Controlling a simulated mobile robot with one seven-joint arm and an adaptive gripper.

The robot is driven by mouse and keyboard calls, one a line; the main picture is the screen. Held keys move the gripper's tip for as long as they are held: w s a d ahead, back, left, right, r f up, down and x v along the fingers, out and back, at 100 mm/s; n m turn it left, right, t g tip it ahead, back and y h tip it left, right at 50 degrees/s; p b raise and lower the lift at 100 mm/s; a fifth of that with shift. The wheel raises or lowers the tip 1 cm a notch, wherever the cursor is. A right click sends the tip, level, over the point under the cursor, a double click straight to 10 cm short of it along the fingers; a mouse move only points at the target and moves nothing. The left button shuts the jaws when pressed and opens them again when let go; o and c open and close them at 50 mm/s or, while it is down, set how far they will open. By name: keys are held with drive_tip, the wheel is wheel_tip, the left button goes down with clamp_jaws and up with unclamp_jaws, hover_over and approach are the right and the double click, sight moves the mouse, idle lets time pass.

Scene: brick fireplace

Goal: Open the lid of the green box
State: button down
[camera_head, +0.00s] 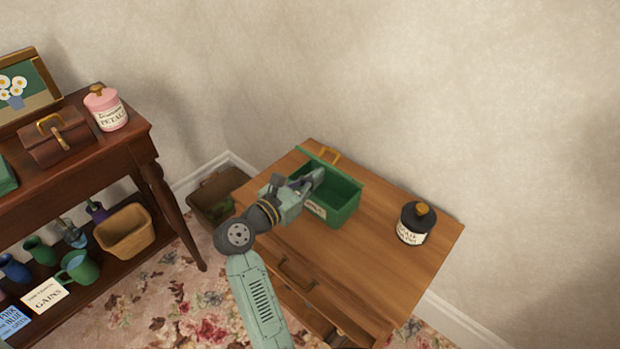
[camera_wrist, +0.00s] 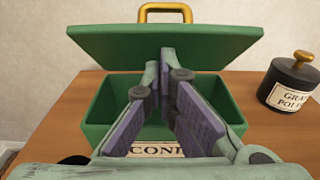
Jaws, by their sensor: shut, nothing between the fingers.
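The green box (camera_head: 347,203) stands on the small wooden table, with a partly hidden label on its front. Its lid (camera_wrist: 105,45) is raised at the back and the inside of the box (camera_wrist: 215,90) shows, dark green. A brass handle (camera_wrist: 168,8) is on the lid's far edge; it also shows in the head view (camera_head: 331,153). My gripper (camera_head: 314,176) is over the box opening. In the wrist view my gripper (camera_wrist: 160,62) is shut and empty, its fingers in front of the lid; I cannot tell whether they touch it. The fingers hide part of the box's inside.
A black jar (camera_head: 415,222) with a gold knob stands on the wooden table (camera_head: 375,262), right of the box. A dark shelf table (camera_head: 85,165) with a pink jar (camera_head: 104,109) is at left. An open brown box (camera_head: 218,194) is on the floor. The wall is close behind.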

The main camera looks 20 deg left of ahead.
sight(329, 150)
drive_tip(key=shift+r, duration=0.15)
drive_tip(key=shift+w+r+g+p, duration=0.1)
drive_tip(key=shift+r+g+p, duration=0.15)
drive_tip(key=shift+p, duration=0.2)
drive_tip(key=shift+w+r+g, duration=0.1)
drive_tip(key=shift+g, duration=0.25)
drive_tip(key=shift+y, duration=0.3)
drive_tip(key=shift+w+d+r+p, duration=0.3)
drive_tip(key=shift+w+d+r, duration=0.05)
drive_tip(key=shift+w+r, duration=0.45)
drive_tip(key=shift+w+d+r+p, duration=0.3)
drive_tip(key=shift+w+r, duration=0.45)
drive_tip(key=shift+r, duration=0.05)
drive_tip(key=shift+w+d+r, duration=0.15)
drive_tip(key=shift+w+r, duration=0.05)
drive_tip(key=shift+w, duration=0.2)
drive_tip(key=shift+w+d+r, duration=0.1)
drive_tip(key=shift+w+r, duration=0.1)
drive_tip(key=shift+w, duration=0.2)
